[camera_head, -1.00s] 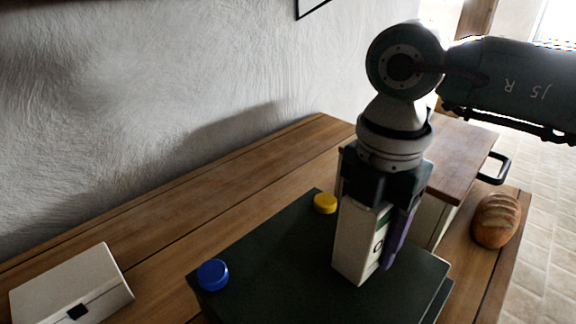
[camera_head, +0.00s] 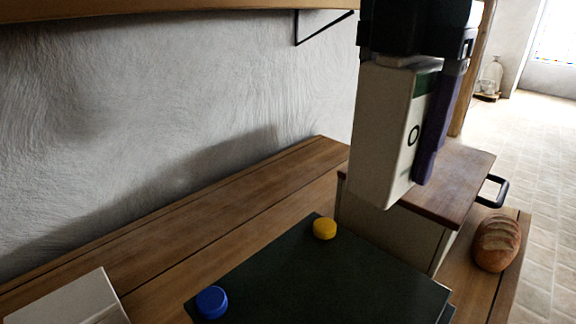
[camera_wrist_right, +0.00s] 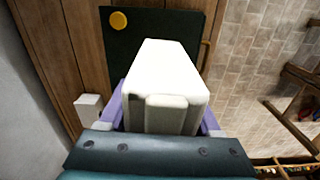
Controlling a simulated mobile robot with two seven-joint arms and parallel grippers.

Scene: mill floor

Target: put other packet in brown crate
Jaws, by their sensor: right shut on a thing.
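My right gripper (camera_head: 405,150) is shut on a tall white packet (camera_head: 380,140) with a green band and a dark round mark. It holds the packet upright, in the air above the far side of the dark green board. One purple finger shows along the packet's right side; the other is hidden in the head view. In the right wrist view the packet (camera_wrist_right: 165,75) sits between both purple fingers. My left gripper is not in view. I see no open brown crate in these frames.
The dark green board (camera_head: 300,275) on the wooden bench carries a yellow cap (camera_head: 325,229) and a blue cap (camera_head: 212,302). A cream box with a brown wooden lid (camera_head: 450,185) and black handle stands behind the packet. Bread (camera_head: 497,243) lies at right, a white box (camera_head: 70,302) at left.

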